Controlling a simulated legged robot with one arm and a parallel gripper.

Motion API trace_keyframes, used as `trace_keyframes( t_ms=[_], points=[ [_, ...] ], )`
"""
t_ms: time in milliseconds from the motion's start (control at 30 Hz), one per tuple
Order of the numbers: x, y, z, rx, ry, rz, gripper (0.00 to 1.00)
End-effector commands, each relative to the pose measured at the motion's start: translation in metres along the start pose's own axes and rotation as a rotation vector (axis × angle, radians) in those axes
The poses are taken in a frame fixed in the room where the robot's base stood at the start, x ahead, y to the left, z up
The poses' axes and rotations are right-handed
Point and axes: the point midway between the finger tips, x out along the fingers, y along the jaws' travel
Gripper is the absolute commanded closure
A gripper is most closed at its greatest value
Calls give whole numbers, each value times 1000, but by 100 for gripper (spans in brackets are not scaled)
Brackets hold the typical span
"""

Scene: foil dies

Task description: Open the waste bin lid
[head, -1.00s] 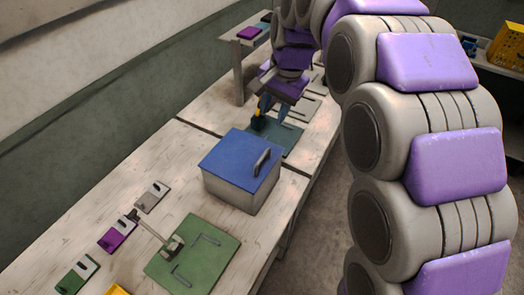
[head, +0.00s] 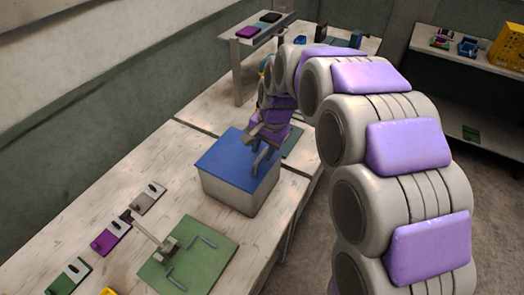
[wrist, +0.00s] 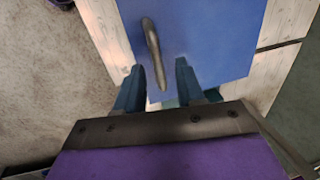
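The waste bin (head: 227,194) is a light grey box with a flat blue lid (head: 222,158), which is shut. It stands on the wooden bench in the head view. The blue lid (wrist: 215,30) fills the upper middle of the wrist view. A dark bar handle (wrist: 153,50) stands on the lid; its near end lies between the fingertips in that picture. My gripper (wrist: 160,75) is open, with a blue finger to either side of the handle's near end. In the head view my gripper (head: 261,160) hangs over the lid's right side and hides much of the handle. I cannot tell whether the fingers touch it.
A green plate (head: 190,258) with a lever tool lies on the bench in front of the bin. Several small coloured dies (head: 110,236) lie along the bench's left. A raised shelf (head: 262,30) stands behind. A yellow crate (head: 508,48) is at the far right.

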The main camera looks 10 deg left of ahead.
Motion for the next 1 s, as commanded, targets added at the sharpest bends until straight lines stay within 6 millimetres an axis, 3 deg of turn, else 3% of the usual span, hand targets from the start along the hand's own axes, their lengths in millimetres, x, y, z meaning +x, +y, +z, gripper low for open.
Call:
trace_keyframes(
  t_ms=[367,767,1000],
  points=[
    [8,-3,1,1,0,3,62],
    [7,-2,0,0,0,1,98],
    [8,-2,0,1,1,2,100]
  ],
)
